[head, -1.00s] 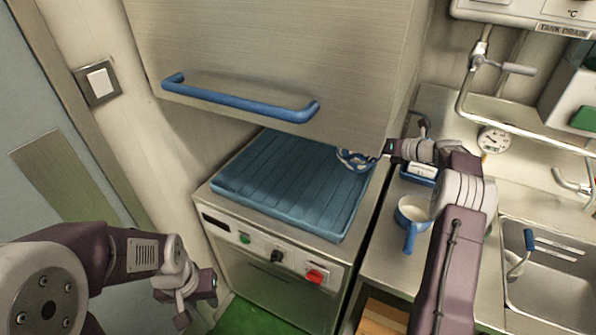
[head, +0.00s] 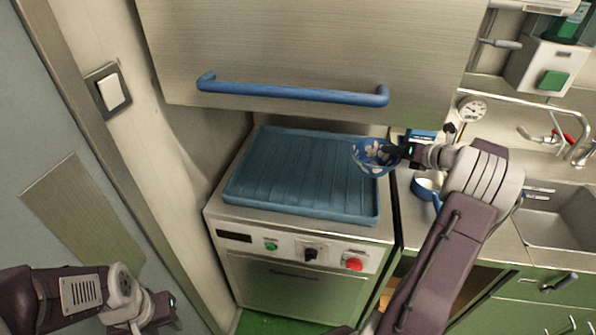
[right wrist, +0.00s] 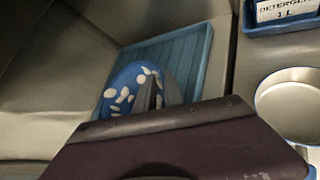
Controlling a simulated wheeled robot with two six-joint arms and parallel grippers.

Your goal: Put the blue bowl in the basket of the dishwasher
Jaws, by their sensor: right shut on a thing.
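The blue bowl (head: 371,157) has white spots and is held at the right end of the basket. My right gripper (head: 397,153) is shut on the bowl's right side. The right wrist view shows the bowl (right wrist: 133,88) between the fingers, with the blue basket (right wrist: 190,50) behind it. The basket (head: 290,180) is a flat, ribbed blue tray on the dishwasher's top, under the raised hood (head: 300,45). I cannot tell whether the bowl touches the basket. My left gripper (head: 160,312) is empty at the lower left, away from the dishwasher; its fingers are too small to read.
The hood's blue handle (head: 290,93) spans above the basket. A white and blue saucepan (head: 424,186) stands on the counter to the right, near the sink (head: 560,220). A detergent box (right wrist: 285,10) sits in a blue tray. The rest of the basket is clear.

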